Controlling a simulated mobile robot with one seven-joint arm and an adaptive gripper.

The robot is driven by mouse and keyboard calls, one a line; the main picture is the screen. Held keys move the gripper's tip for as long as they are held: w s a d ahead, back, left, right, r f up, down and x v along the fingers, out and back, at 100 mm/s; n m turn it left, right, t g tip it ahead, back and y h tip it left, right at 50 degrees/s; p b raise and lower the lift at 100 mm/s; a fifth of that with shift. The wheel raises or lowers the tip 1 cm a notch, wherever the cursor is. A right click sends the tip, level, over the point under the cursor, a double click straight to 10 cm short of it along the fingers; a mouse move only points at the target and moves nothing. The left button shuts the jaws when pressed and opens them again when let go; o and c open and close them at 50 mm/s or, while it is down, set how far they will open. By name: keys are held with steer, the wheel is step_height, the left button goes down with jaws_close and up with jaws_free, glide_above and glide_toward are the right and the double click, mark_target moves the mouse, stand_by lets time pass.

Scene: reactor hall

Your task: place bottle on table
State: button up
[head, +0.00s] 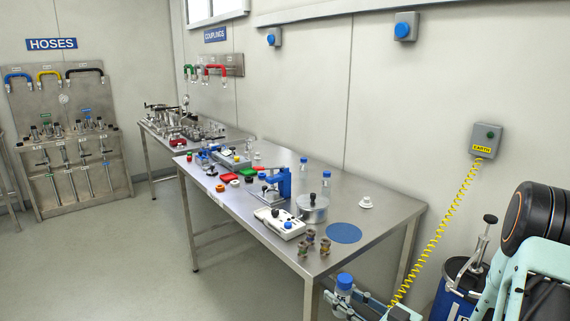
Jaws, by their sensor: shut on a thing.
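A clear bottle with a blue cap (344,281) is low in the head view, just in front of the near corner of the steel table. My gripper (343,297) is shut on the bottle's body, and the bottle looks about upright. The lower part of the bottle is hidden. The steel table (390,208) stretches from the middle of the view back along the wall. Two similar blue-capped bottles stand on it: one (326,183) near the wall and another (303,167) farther left.
A blue round mat (344,233) lies bare near the table's near end. Close by are a white meter (280,223), a metal pot (312,210), small brass fittings (311,238) and a white cap (366,202).

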mark_target(345, 278)
step_height(345, 278, up, 4)
steer(key=m+t+h+p, duration=0.1)
steer(key=h+p, duration=0.1)
steer(key=p, duration=0.3)
steer(key=shift+s+r+m+t, duration=0.1)
steer(key=shift+r+m+t, duration=0.05)
steer(key=shift+m+t, duration=0.2)
steer(key=r+p, duration=0.1)
steer(key=m+t+h+p, duration=0.1)
steer(key=p, duration=0.1)
steer(key=shift+s+d+r+h, duration=0.15)
steer(key=shift+r+h, duration=0.15)
steer(key=shift+r, duration=0.05)
steer(key=shift+s+p, duration=0.1)
steer(key=shift+p, duration=0.35)
